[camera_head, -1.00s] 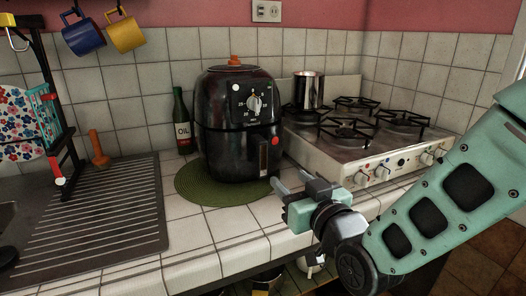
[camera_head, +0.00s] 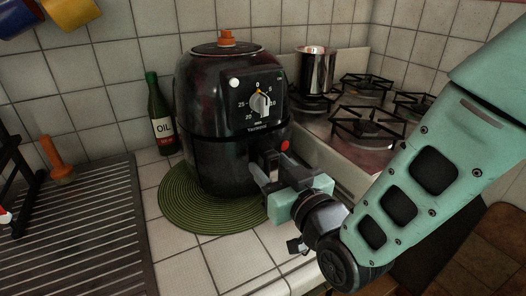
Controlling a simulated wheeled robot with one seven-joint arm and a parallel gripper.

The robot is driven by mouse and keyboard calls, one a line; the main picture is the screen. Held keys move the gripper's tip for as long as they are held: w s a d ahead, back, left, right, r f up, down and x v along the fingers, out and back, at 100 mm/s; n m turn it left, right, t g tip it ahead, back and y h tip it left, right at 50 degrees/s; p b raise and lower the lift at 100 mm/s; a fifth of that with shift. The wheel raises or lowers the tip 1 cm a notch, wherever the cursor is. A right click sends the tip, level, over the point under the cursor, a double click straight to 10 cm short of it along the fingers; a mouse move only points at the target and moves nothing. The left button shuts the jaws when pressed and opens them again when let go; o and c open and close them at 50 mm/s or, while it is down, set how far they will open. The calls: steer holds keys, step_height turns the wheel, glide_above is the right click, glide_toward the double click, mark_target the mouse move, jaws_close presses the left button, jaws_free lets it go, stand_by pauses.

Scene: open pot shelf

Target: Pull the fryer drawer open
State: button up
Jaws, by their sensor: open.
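The black air fryer (camera_head: 222,110) stands upright on a round green mat (camera_head: 182,210) on the tiled counter. Its drawer (camera_head: 212,160) is the lower front part and looks closed. The drawer handle is on the front, mostly hidden behind my gripper. A red button (camera_head: 286,146) shows just right of the handle. My gripper (camera_head: 262,170) is open, with its fingers pointing at the handle from the front right. The fingertips are at or very close to the handle; I cannot tell whether they touch it or straddle it.
A gas stove (camera_head: 345,140) with a steel pot (camera_head: 315,70) stands right of the fryer. An oil bottle (camera_head: 160,115) stands behind left. A ribbed drainboard (camera_head: 80,230) is at left. The counter in front of the mat is clear.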

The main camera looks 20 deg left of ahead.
steer(key=shift+w+a, duration=0.2)
steer(key=shift+a, duration=0.05)
jaws_close()
steer(key=shift+s+d, duration=0.1)
